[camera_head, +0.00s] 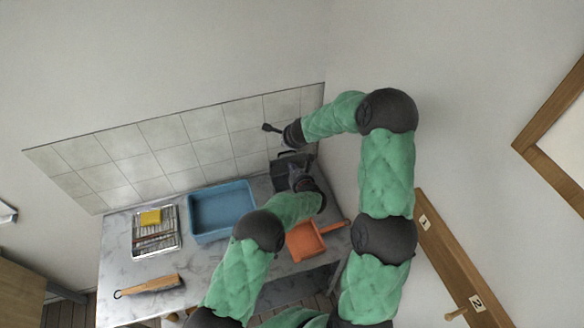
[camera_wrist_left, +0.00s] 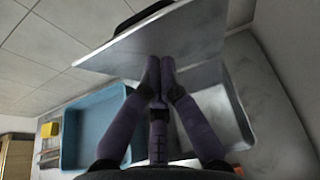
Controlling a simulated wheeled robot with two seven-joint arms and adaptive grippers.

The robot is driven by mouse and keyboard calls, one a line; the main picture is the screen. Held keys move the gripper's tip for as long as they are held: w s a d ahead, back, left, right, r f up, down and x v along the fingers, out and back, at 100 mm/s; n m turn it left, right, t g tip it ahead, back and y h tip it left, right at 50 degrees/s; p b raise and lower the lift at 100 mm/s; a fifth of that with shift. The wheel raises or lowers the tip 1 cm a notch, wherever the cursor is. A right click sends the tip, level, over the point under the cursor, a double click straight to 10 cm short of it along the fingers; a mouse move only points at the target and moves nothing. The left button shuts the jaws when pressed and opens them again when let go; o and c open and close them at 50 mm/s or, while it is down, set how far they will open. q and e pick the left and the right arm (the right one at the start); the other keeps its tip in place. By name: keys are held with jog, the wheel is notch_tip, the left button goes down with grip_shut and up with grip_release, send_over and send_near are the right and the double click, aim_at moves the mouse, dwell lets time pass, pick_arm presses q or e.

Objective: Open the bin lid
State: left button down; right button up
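The dark grey bin (camera_head: 280,178) stands at the back right of the table, partly hidden by my left gripper. In the left wrist view its lid (camera_wrist_left: 125,50) is a flat grey panel, raised and tilted over the bin body (camera_wrist_left: 232,100). My left gripper (camera_head: 297,172) is at the bin. In the left wrist view its purple fingers (camera_wrist_left: 160,75) meet at the tips against the lid's underside; I see no clear grasp of the edge. My right gripper (camera_head: 270,128) is above and behind the bin, near the tiles, edge-on, so its opening is unclear.
A blue tub (camera_head: 221,211) stands left of the bin. Further left is a wire tray (camera_head: 143,243) with a yellow sponge (camera_head: 150,217). An orange dustpan (camera_head: 303,241) lies in front of the bin, and a wooden-handled brush (camera_head: 150,286) at the front left. The tiled wall (camera_head: 190,145) is close behind.

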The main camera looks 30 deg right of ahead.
jog(key=shift+s+a+r, duration=0.2)
jog(key=shift+s+a, duration=0.05)
jog(key=shift+s, duration=0.1)
jog(key=shift+w+d, duration=0.1)
pick_arm(q)
jog(key=v, duration=1.2)
jog(key=shift+s+a+r, duration=0.15)
jog(key=shift+s+a, duration=0.05)
jog(key=shift+a, duration=0.05)
jog(key=shift+s, duration=0.1)
pick_arm(e)
jog(key=shift+f, duration=0.15)
